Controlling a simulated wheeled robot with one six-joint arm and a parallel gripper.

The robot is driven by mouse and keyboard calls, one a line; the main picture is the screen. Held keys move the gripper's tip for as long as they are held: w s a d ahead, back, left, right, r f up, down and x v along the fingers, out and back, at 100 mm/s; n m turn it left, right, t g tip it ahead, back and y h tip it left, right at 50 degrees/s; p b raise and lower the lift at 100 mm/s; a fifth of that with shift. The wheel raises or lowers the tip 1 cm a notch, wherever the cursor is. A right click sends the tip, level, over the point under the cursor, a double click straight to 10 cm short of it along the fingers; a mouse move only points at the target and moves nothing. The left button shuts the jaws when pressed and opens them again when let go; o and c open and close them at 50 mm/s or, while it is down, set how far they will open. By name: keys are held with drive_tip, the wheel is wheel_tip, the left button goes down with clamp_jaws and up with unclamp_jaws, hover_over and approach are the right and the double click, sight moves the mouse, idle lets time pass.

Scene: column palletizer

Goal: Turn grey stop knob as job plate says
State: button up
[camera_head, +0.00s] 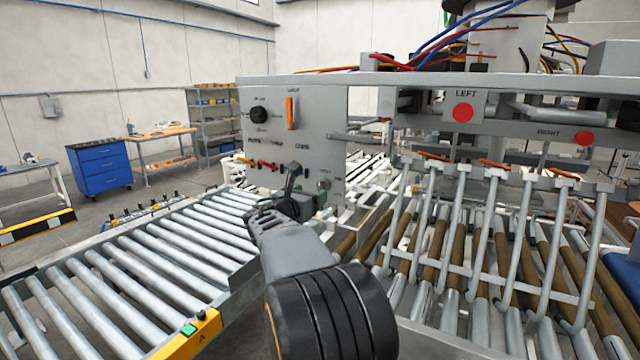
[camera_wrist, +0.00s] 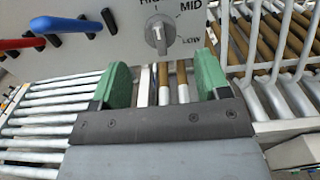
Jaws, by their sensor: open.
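The grey stop knob (camera_wrist: 159,38) is on the light panel in the wrist view, with MID at its upper right, LOW at its lower right and a partly cut-off label at its upper left. In the head view my gripper (camera_head: 302,192) is at the panel's lower part, partly hidden by my wrist. I cannot make out a readable job plate.
The panel (camera_head: 325,115) also carries a black knob (camera_head: 258,114), an orange handle (camera_head: 292,112) and small red levers (camera_head: 266,164). Blue and red levers (camera_wrist: 60,24) stick out left of the knob. Roller conveyors (camera_head: 150,260) lie left; bent metal bars (camera_head: 480,230) stand right.

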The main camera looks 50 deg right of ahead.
sight(320, 188)
drive_tip(key=shift+p+x, duration=0.85)
drive_tip(key=shift+x, duration=2.25)
drive_tip(key=c, duration=0.9)
